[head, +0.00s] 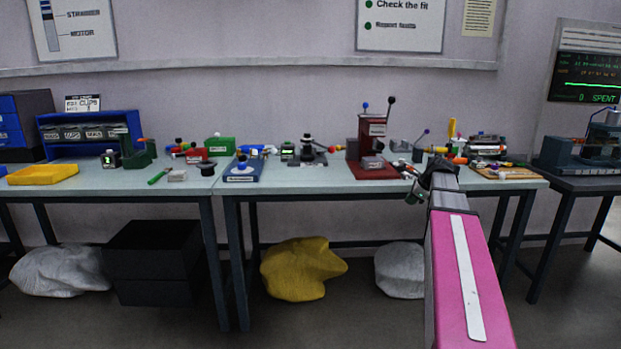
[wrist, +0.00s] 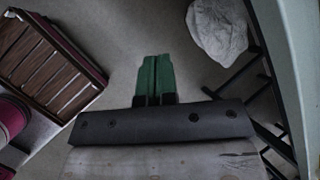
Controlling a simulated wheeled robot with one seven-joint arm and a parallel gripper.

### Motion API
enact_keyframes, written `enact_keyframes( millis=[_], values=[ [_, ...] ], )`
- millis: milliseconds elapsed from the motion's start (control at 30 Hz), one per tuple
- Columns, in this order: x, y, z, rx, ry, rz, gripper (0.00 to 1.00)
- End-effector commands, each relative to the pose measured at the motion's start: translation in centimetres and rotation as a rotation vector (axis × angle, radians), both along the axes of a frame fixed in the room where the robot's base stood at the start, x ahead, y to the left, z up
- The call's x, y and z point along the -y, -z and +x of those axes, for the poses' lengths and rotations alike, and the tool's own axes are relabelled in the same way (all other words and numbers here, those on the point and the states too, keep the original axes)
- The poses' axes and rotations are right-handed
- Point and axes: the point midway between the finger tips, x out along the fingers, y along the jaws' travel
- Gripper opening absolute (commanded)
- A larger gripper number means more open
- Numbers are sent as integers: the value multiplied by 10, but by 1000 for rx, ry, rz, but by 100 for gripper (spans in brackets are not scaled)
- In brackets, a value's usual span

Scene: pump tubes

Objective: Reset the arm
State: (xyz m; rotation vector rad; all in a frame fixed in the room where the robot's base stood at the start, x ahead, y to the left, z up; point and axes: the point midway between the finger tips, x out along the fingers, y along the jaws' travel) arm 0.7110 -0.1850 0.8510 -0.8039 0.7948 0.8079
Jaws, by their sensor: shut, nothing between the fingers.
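My gripper (wrist: 155,80) shows in the wrist view with its two green fingers side by side and touching. Nothing is between them. The floor lies beyond the fingertips in that view. In the head view my pink arm reaches forward at the right, and my gripper (head: 414,192) is small and dark by the workbench's front edge. Whether it touches the bench cannot be told.
The workbench (head: 330,186) carries a dark red press (head: 372,150), a blue-based fixture (head: 240,172) and a yellow tray (head: 42,174). Beneath stand black boxes (head: 155,262), a yellow sack (head: 300,270) and a white sack (head: 400,272). The floor in front is clear.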

Motion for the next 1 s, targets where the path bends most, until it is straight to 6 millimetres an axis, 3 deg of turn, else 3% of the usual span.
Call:
enact_keyframes(
  millis=[33,200,400,600,800,1000],
  values=[
    [-17,23,-13,-5,-82,-48,0],
    [-64,93,-49,-8,-425,-241,0],
    [-113,165,-102,-11,-864,-433,0],
    [-153,224,-163,-10,-1330,-578,0],
    [-177,263,-213,-3,-1724,-658,0],
    [-184,277,-233,5,-1905,-686,0]
  ],
)
